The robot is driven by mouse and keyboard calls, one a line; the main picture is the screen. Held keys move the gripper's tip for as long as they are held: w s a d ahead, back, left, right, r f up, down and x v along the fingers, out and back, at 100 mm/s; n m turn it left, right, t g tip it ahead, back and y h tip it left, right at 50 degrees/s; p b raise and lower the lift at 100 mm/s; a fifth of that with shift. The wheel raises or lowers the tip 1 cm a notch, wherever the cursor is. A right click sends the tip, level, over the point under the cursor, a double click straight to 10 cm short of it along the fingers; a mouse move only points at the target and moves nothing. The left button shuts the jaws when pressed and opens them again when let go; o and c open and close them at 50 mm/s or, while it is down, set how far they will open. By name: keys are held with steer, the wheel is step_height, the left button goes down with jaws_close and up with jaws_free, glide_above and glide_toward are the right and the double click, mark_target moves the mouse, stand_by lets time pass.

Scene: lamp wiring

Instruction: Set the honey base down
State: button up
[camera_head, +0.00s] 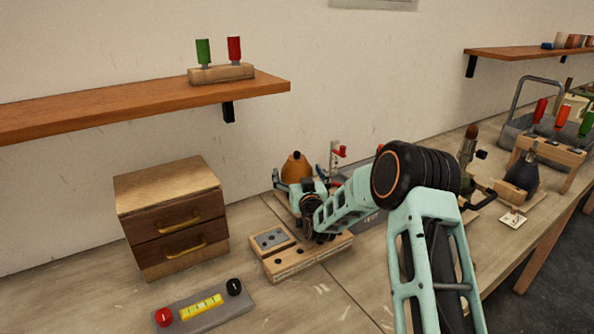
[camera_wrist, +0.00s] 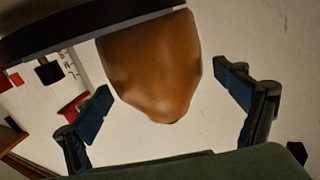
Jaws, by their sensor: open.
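The honey base (camera_head: 295,166) is a rounded orange-brown body with a small dark top. It stands upright at the back of the bench, near the wall, and its lower part is hidden behind my gripper (camera_head: 294,184). In the wrist view the honey base (camera_wrist: 150,65) fills the upper middle. The two blue-padded fingers of my gripper (camera_wrist: 165,97) are spread wide, one to each side of it, with a visible gap at both. What lies directly under the base is mostly hidden.
A wooden block with a grey plate (camera_head: 270,239) lies just in front of my gripper. A drawer cabinet (camera_head: 172,213) stands to the left, and a level bar with red and black knobs (camera_head: 202,306) lies in front. A dark-bodied lamp base (camera_head: 522,174) stands at the right.

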mark_target(300, 176)
steer(key=shift+b+v, duration=0.3)
steer(key=shift+v, duration=2.85)
steer(key=shift+r, duration=0.15)
